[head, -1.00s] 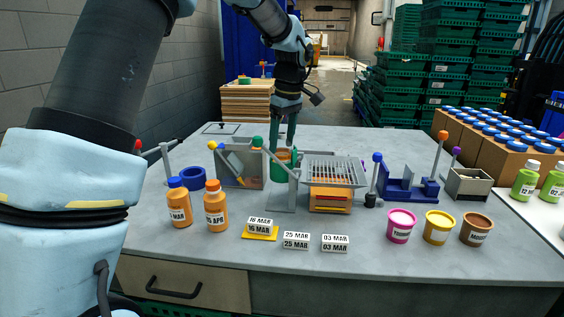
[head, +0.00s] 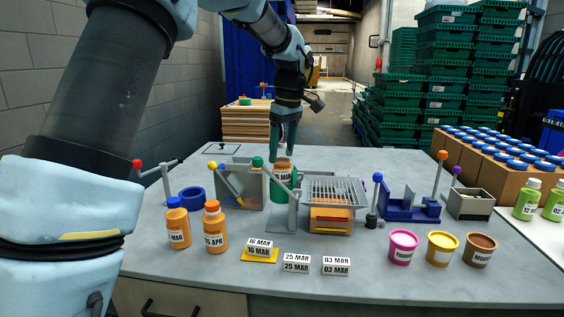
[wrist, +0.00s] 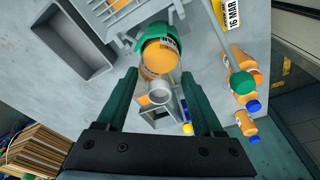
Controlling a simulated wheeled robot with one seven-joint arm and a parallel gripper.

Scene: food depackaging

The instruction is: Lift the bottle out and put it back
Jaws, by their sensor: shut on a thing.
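An orange bottle (head: 283,172) with a pale top and a MAR date label is held upright between the fingers of my gripper (head: 283,152). The green round holder (head: 284,191) is directly below. The bottle's label shows above the holder's rim; I cannot tell whether its base is clear of it. In the wrist view the bottle (wrist: 158,56) lies between the fingertips (wrist: 160,78), with the green holder (wrist: 148,38) around its far side. The holder's lower part is partly hidden by a grey stand with a green-knobbed lever (head: 258,162).
A grey open box (head: 240,188) is left of the holder, and a slotted grey rack (head: 335,190) is close on the right. Two orange bottles (head: 215,230), date blocks (head: 259,250) and three tubs (head: 403,247) stand in front.

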